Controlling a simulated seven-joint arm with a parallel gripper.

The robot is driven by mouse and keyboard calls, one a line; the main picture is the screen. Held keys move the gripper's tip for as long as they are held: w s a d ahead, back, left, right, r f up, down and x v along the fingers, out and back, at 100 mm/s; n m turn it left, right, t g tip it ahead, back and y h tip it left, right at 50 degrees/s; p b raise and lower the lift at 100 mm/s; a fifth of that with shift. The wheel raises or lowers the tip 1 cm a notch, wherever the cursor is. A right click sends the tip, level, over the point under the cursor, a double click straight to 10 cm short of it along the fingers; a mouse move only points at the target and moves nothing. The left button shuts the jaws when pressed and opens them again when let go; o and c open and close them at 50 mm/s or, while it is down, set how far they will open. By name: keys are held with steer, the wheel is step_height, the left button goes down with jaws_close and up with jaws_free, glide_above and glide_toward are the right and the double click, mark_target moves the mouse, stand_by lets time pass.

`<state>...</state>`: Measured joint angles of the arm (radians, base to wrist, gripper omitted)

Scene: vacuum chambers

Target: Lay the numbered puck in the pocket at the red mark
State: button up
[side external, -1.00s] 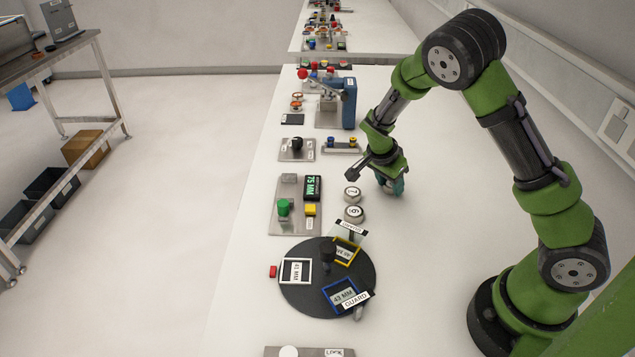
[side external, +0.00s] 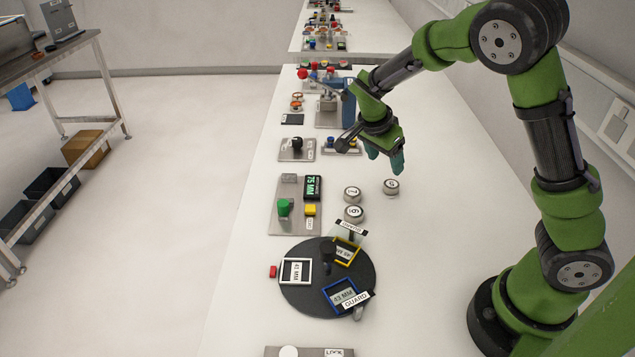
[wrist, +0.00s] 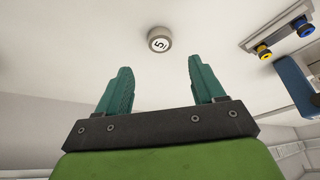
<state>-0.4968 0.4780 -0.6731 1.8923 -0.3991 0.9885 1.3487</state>
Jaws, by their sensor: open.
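Three pale numbered pucks lie on the bench in the side view: one at the right (side external: 391,187), one at the upper left (side external: 352,194) and one at the lower left (side external: 353,214). A puck that seems to read 5 (wrist: 160,40) lies beyond my fingertips in the wrist view. My gripper (side external: 385,168) is open and empty above the bench, just behind the right puck; its two teal fingers (wrist: 160,68) are spread apart. A red mark (side external: 273,271) sits at the left edge of a dark round table (side external: 318,308), beside its white-framed pocket (side external: 295,259).
The round table also has yellow-framed (side external: 359,256) and blue-framed (side external: 330,307) pockets, a dark centre post (side external: 327,255) and a panel labelled GUARD (side external: 356,300). A plate with a green button (side external: 283,207) and display (side external: 313,187) stands behind. The bench's right side is largely clear.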

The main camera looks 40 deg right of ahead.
steer(key=shift+o, duration=0.5)
steer(key=shift+v, duration=1.3)
steer(key=r+m, duration=0.1)
steer(key=m, duration=0.2)
glide_above(392, 184)
step_height(392, 184, up, 3)
steer(key=d+m+y, duration=0.2)
steer(key=m+y, duration=0.1)
steer(key=m, duration=0.5)
steer(key=f+m, duration=0.1)
steer(key=f, duration=0.2)
steer(key=a+f+m+y, duration=0.1)
steer(key=f+m, duration=0.1)
steer(key=f, duration=0.1)
steer(key=a+f+m, duration=0.1)
steer(key=f, duration=0.3)
steer(key=shift+w+m+y, duration=0.2)
steer(key=shift+m+y, duration=0.1)
steer(key=shift+m, duration=0.1)
steer(key=f, duration=0.5)
steer(key=shift+s+f, duration=0.1)
steer(key=shift+s, duration=0.15)
